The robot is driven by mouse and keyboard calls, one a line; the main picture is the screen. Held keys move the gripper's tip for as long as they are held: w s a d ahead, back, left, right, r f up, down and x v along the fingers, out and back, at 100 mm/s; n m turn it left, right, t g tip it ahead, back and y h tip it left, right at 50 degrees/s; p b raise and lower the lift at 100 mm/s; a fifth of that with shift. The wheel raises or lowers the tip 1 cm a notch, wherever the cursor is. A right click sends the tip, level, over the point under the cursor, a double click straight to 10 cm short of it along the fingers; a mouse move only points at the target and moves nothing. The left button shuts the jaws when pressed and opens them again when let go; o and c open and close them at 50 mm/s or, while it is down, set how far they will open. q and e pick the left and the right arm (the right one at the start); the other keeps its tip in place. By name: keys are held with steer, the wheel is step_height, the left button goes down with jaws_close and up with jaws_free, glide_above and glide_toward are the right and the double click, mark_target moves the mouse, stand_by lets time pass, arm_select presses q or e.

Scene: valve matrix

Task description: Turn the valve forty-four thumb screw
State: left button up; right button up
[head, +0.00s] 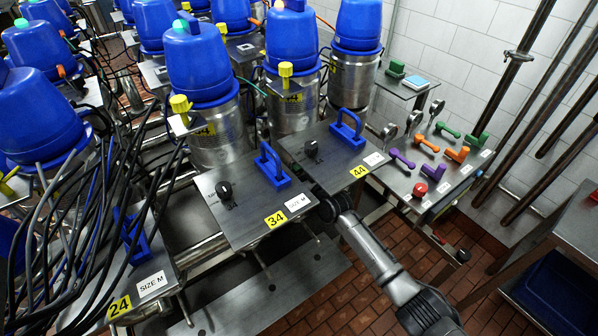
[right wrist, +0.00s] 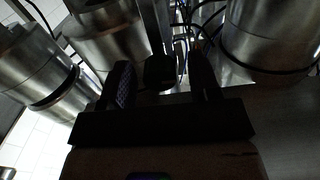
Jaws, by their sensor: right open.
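The valve forty-four plate (head: 335,158) is grey metal with a yellow 44 tag (head: 358,171), a blue handle (head: 348,128) and a black knob (head: 311,148) on top. My right gripper (head: 322,196) is at its front edge in the head view, its tips hidden below the plate. In the right wrist view my gripper (right wrist: 162,78) is open, one dark finger on each side of a small dark block (right wrist: 160,72) below a metal bar. This block may be the thumb screw; the view is too dark to be sure, or to tell contact. My left gripper is out of view.
The 34 plate (head: 233,207) lies close on the left, with thin metal rods hanging below its front edge. A tray (head: 421,172) of coloured dumbbell-like parts stands on the right. Steel canisters with blue tops crowd the back. Tiled floor (head: 345,302) shows in front.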

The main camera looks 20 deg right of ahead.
steer(key=shift+c, duration=0.3)
steer(key=c, duration=0.9)
